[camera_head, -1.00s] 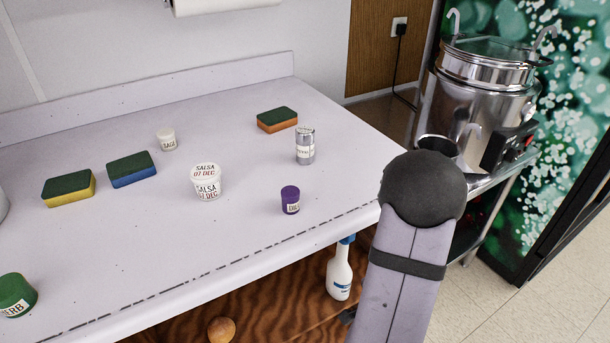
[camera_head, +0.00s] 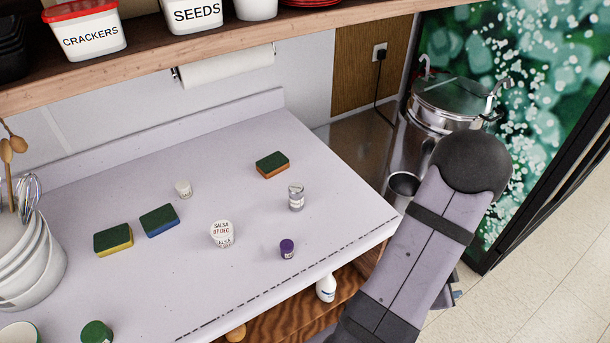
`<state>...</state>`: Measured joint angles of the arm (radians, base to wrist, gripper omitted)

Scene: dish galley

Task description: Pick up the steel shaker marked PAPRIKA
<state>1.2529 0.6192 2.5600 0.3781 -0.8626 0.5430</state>
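A small steel shaker (camera_head: 296,198) stands upright on the pale counter (camera_head: 340,205), right of its middle. It has a light label, but the lettering is too small to read now. A purple-lidded jar (camera_head: 287,249) stands in front of it, and a white tub marked SALSA 07 DEC (camera_head: 222,234) is to its left. My arm reaches up at the right, off the counter's right end. My gripper itself does not show, so I cannot see its fingers.
Sponges (camera_head: 272,165) lie at the back and left (camera_head: 159,221). A small white jar (camera_head: 183,189) stands behind the left ones. White buckets (camera_head: 35,270) are at far left. A wooden shelf (camera_head: 200,62) with tubs hangs above. A steel pot (camera_head: 440,105) stands at right.

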